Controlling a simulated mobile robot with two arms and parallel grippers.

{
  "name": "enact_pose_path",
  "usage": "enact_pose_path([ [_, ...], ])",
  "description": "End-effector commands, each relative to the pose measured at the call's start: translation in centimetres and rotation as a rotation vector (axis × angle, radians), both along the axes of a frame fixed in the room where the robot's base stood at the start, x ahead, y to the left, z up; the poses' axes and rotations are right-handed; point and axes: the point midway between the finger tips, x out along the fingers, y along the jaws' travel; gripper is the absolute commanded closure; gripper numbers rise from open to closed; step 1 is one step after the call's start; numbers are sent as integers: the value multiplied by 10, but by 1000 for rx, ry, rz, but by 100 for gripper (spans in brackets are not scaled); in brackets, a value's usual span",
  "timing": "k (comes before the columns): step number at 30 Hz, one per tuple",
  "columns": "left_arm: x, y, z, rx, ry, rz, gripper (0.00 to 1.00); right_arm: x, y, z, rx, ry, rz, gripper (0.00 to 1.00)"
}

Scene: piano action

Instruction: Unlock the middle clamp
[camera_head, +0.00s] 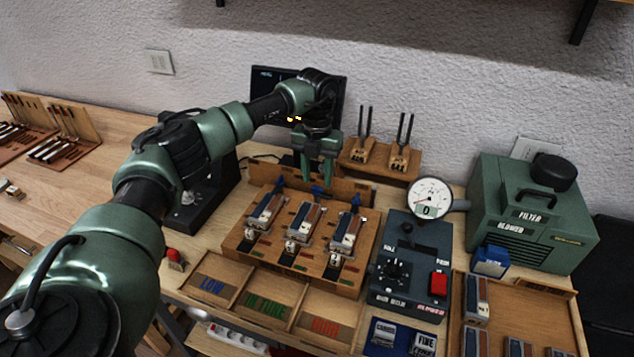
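A wooden fixture (340,277) on the bench holds three reed blocks in a row, each with a blue clamp lever at its back end. The middle clamp (317,193) is behind the middle block (304,222). The left clamp (279,185) and right clamp (355,203) stand on either side. My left gripper (319,178) points down just above and behind the middle clamp, its two green fingers apart with a gap between them. It looks empty; whether the fingertips touch the lever cannot be told. My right gripper is out of view.
A dial gauge (429,198) stands above a dark control box (408,268) right of the fixture. Wooden stands with upright prongs (400,157) are behind. Sorting trays (265,304) lie in front. A green blower (530,215) is at the right. My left arm crosses the left bench.

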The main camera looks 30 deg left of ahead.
Motion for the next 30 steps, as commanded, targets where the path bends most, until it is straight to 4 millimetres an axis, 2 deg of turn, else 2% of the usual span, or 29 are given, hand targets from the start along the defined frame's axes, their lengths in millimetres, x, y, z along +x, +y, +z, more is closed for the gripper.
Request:
enact_pose_path([
  [6, 1, 0, 37, -1, -4, 1, 60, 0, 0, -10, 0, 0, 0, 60],
  [10, 1, 0, 51, 0, -2, 1, 60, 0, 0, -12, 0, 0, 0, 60],
  [15, 0, 0, 57, 0, -1, 1, 60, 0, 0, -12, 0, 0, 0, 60],
  [27, 0, 0, 56, 0, -1, 1, 60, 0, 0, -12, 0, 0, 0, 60],
  [30, 0, 0, 62, 0, -1, 1, 60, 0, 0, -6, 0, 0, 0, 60],
])
